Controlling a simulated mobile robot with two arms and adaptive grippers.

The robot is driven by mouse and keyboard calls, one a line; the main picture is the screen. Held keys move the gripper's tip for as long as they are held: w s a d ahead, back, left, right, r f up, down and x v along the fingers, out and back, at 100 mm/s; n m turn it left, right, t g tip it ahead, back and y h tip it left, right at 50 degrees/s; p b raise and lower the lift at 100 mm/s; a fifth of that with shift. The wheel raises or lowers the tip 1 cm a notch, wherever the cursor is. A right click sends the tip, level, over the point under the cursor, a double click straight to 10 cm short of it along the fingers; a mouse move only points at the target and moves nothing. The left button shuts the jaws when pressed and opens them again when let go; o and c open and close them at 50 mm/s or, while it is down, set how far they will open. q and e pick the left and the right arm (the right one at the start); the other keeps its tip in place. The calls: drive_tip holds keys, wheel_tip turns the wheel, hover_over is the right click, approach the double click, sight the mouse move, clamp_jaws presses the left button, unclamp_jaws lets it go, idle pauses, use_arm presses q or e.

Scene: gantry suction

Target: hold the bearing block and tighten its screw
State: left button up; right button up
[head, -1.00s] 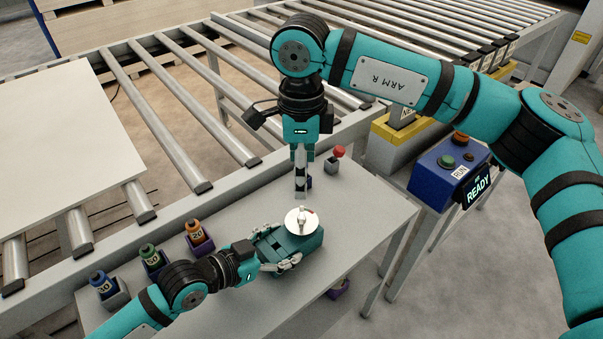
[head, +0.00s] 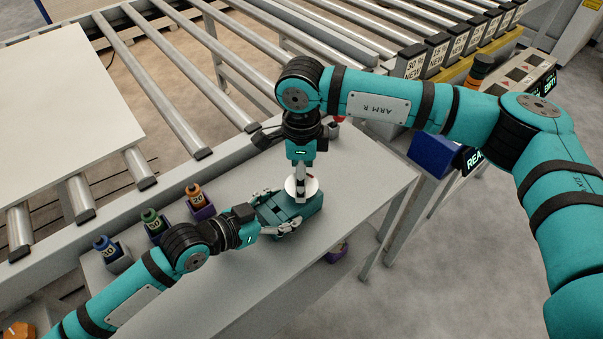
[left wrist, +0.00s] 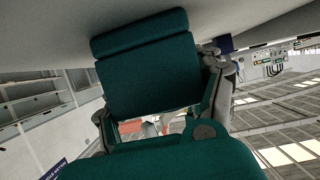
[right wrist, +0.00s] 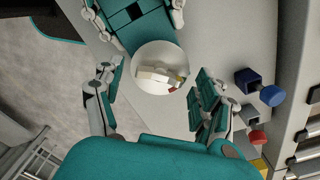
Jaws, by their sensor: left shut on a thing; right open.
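The teal bearing block (head: 303,212) sits on the grey bench. My left gripper (head: 279,234) is shut on its near left side. A round white dial (head: 311,187) lies on top of the block. My right gripper (right wrist: 158,97) points down over the dial, open, one finger on each side of the bar. I cannot make out the screw itself.
Blue, green and orange numbered pieces (head: 152,218) stand in holders at the bench's left. A red-topped piece (right wrist: 257,138) and a blue one (right wrist: 270,95) stand near my right gripper. A roller conveyor (head: 130,90) runs behind. The bench's front right is clear.

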drive_tip(key=shift+c, duration=0.4)
drive_tip(key=c, duration=1.1)
drive_tip(key=shift+m, duration=1.1)
drive_tip(key=o, duration=1.2)
wheel_tip(320, 180, up, 12)
drive_tip(key=shift+f, duration=0.1)
